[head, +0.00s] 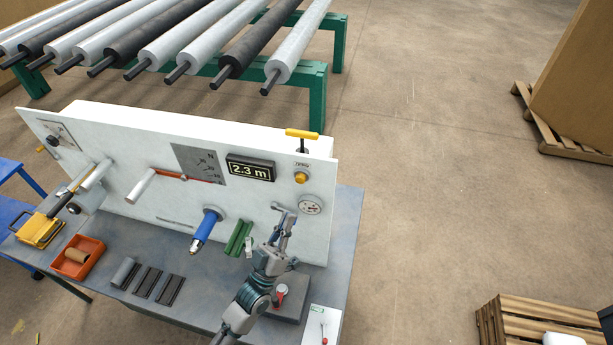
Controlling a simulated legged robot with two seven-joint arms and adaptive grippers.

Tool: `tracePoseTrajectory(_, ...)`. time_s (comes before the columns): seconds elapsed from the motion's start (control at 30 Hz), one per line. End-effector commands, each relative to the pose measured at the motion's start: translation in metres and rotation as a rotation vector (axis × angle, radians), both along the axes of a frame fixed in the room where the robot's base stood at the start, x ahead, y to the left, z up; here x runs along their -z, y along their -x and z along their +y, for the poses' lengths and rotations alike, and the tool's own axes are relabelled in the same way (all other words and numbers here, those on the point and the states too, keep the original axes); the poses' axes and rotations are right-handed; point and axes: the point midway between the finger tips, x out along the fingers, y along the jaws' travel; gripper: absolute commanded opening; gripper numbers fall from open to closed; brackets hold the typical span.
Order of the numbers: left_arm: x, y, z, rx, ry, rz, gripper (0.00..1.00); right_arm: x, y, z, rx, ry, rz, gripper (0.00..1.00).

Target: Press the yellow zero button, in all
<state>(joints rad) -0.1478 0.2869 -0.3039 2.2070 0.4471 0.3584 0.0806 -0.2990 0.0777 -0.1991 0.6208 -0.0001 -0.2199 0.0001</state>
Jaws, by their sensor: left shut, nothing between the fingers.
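The yellow zero button (301,177) is a round knob on the right part of the white upright panel (130,140), under a small label. My left gripper (284,210) is shut and empty, with its fingertips a little below and to the left of the button. There is a visible gap between the fingertips and the button in the picture; their depth from the panel is hard to tell. The dark display (250,169) left of the button reads 2.3 m. My right gripper is not in view.
A yellow-handled lever (302,134) stands above the button. A blue-handled nozzle (207,228) and a green block (238,238) are left of my gripper. A red knob (281,290) is on the table below.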

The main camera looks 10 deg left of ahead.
Motion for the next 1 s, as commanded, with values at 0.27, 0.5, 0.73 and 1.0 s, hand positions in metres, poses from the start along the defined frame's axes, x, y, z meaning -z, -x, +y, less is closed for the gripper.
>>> tracePoseTrajectory(0.27, -0.002, 0.001, 0.0, 0.0, 0.006, -0.009, 0.0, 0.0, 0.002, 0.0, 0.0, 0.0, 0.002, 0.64)
tracePoseTrajectory(0.5, -0.002, -0.007, -0.001, 0.0, 0.005, -0.009, 0.0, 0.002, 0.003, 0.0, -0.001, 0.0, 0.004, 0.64)
tracePoseTrajectory(0.73, -0.001, -0.036, -0.002, -0.001, 0.004, -0.009, 0.0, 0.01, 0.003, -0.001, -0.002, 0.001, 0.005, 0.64)
tracePoseTrajectory(1.0, -0.001, -0.072, -0.003, 0.0, 0.005, -0.008, 0.0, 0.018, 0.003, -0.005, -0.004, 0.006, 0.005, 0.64)
